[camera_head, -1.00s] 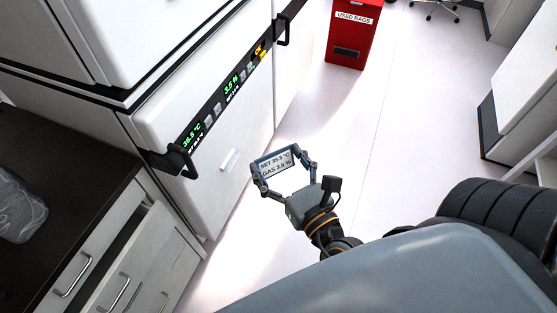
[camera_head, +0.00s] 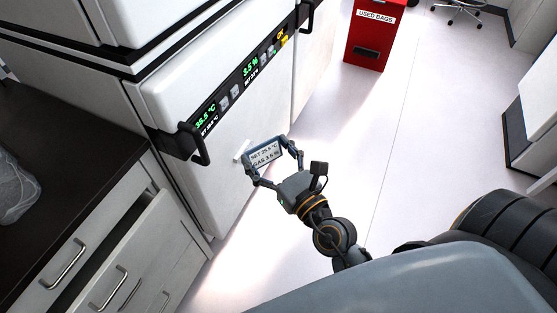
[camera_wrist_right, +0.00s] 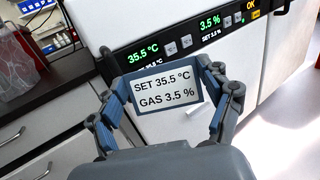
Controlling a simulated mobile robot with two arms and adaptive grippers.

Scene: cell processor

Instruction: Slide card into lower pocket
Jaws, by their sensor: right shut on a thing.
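The card (camera_head: 263,158) is a white plate marked "SET 35.5 °C" and "GAS 3.5 %". My right gripper (camera_head: 265,152) is shut on the card, with a finger at each side edge. The card (camera_wrist_right: 163,92) faces the camera in the right wrist view, with its text upright. A small pale holder (camera_head: 240,150), probably the lower pocket, is on the white door (camera_head: 215,165) of the lower cabinet. The card covers part of this holder in both views, and a gap between them cannot be judged. My left gripper is not in view.
The cabinet's display strip (camera_head: 232,93) reads 35.5 °C and 3.5 %. A black handle (camera_head: 199,146) sticks out at the door's left. A dark counter (camera_head: 70,165) with drawers stands at the left. A red bin (camera_head: 370,35) stands behind on open floor.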

